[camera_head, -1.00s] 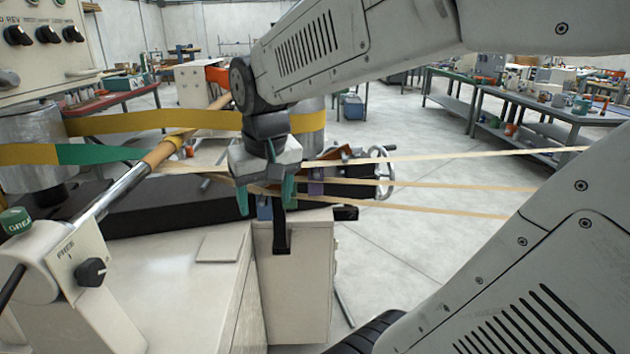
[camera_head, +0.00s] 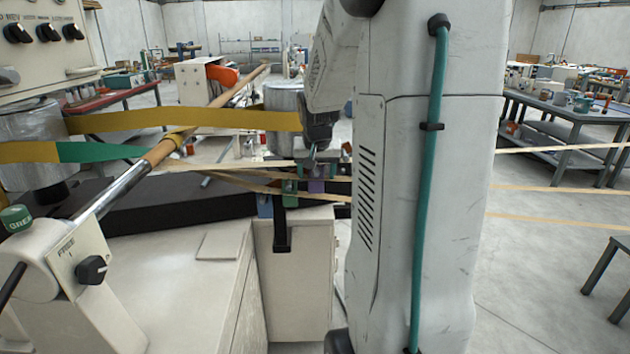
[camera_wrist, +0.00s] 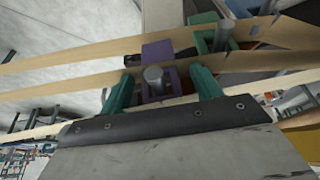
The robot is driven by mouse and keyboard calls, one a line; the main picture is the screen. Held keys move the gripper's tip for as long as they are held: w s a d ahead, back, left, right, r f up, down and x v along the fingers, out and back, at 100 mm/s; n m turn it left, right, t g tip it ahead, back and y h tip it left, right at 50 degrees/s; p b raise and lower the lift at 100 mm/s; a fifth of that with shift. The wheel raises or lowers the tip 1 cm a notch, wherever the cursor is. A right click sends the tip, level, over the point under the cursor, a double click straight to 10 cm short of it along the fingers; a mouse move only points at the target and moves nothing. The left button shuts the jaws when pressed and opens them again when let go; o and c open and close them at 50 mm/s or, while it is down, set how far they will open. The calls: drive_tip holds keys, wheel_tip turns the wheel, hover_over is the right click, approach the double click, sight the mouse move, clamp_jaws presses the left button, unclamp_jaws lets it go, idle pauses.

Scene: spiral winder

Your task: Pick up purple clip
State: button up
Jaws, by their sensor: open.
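The purple clip (camera_wrist: 156,52) shows in the wrist view between the two teal fingers of my gripper (camera_wrist: 161,78), with its body below a tan strip. The fingers stand apart on either side of it; I cannot tell whether they touch it. In the head view the purple clip (camera_head: 316,186) sits at the right of a row of clips, just below my gripper (camera_head: 320,158). My arm hides part of the gripper there.
A green clip (camera_head: 290,187) and a blue clip (camera_head: 264,206) sit left of the purple one. Several tan strips (camera_wrist: 60,88) run across close to the fingers. A beige cabinet (camera_head: 300,290) stands below. A workbench (camera_head: 560,115) is at the right.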

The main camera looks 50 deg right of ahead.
drive_tip(key=shift+w+d+f, duration=0.15)
drive_tip(key=shift+d+f, duration=0.05)
drive_tip(key=shift+f, duration=0.5)
drive_tip(key=c, duration=1.1)
drive_tip(key=shift+r, duration=0.15)
drive_tip(key=shift+r, duration=0.25)
drive_tip(key=shift+s+a+r, duration=0.15)
drive_tip(key=shift+s+a, duration=1.8)
drive_tip(key=shift+a, duration=0.35)
drive_tip(key=shift+s+a+r, duration=0.2)
drive_tip(key=shift+s+a, duration=1.75)
drive_tip(key=shift+a, duration=0.35)
drive_tip(key=shift+s+a+r, duration=0.15)
drive_tip(key=shift+s+a, duration=1.8)
drive_tip(key=shift+a, duration=0.35)
